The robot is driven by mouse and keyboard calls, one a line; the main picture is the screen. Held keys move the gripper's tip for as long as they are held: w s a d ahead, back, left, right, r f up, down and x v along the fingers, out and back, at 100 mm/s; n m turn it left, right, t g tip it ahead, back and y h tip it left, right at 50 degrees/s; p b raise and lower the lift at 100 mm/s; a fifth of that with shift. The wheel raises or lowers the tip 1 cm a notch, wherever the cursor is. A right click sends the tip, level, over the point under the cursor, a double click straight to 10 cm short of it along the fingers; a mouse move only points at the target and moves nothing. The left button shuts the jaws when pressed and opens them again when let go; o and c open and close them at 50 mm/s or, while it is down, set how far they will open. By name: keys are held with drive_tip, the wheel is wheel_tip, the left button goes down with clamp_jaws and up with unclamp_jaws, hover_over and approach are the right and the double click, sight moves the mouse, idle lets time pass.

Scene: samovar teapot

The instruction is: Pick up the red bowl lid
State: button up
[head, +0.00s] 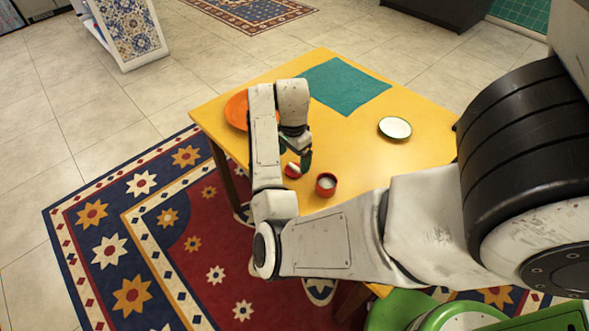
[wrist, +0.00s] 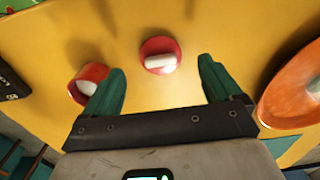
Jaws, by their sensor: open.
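The red bowl lid (wrist: 160,46) is a small red disc with a white handle, lying on the yellow table. In the wrist view it sits just beyond and between the fingertips of my gripper (wrist: 162,70). In the head view the lid (head: 292,172) shows just below my gripper (head: 296,157), partly beside a green finger. My gripper is open and empty, its green fingers spread apart. The height of the fingers over the lid is hard to tell. The red bowl (wrist: 78,92) with a whitish inside is left of the lid in the wrist view; in the head view the bowl (head: 326,190) is to its right.
An orange dish (wrist: 290,100) is right of my gripper in the wrist view; in the head view the dish (head: 236,110) is partly behind my arm. A teal mat (head: 345,88) and a white dish (head: 394,128) lie farther off on the table (head: 400,165).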

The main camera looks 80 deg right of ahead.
sight(293, 167)
wheel_tip(293, 167, down, 4)
drive_tip(key=shift+f, duration=0.15)
drive_tip(key=c, duration=1.1)
